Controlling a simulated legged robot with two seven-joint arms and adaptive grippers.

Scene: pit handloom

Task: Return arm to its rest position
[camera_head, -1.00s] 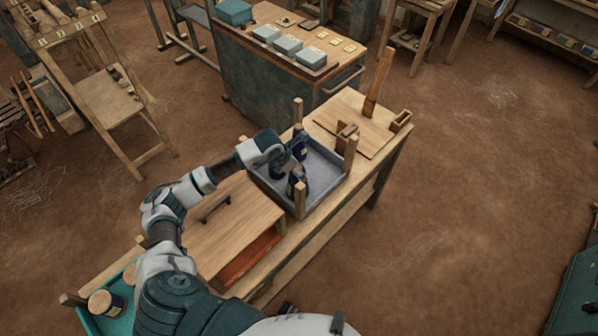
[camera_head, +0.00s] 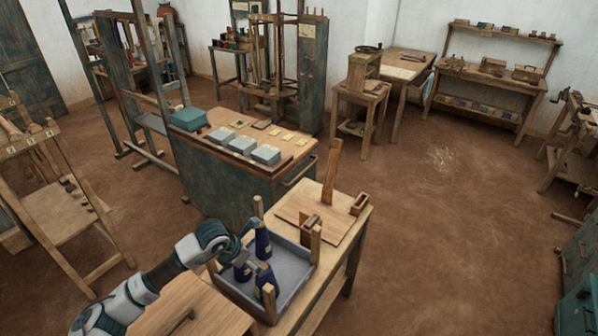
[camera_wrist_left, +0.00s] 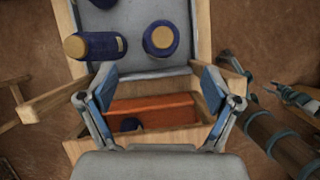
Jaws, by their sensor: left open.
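My left gripper (camera_head: 246,243) comes in from the lower left of the head view, by the tray's left side. In the left wrist view my left gripper (camera_wrist_left: 155,84) is open, with nothing between its fingers. A grey tray (camera_head: 292,284) with wooden corner posts holds dark blue bottles (camera_head: 266,277). My right gripper is not in view.
A wooden box top (camera_head: 185,300) is beside the tray at lower left. A wooden board (camera_head: 312,208) with an upright handle lies behind the tray. A green cabinet (camera_head: 225,180) with grey boxes stands further back. Open floor (camera_head: 430,230) lies to the right.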

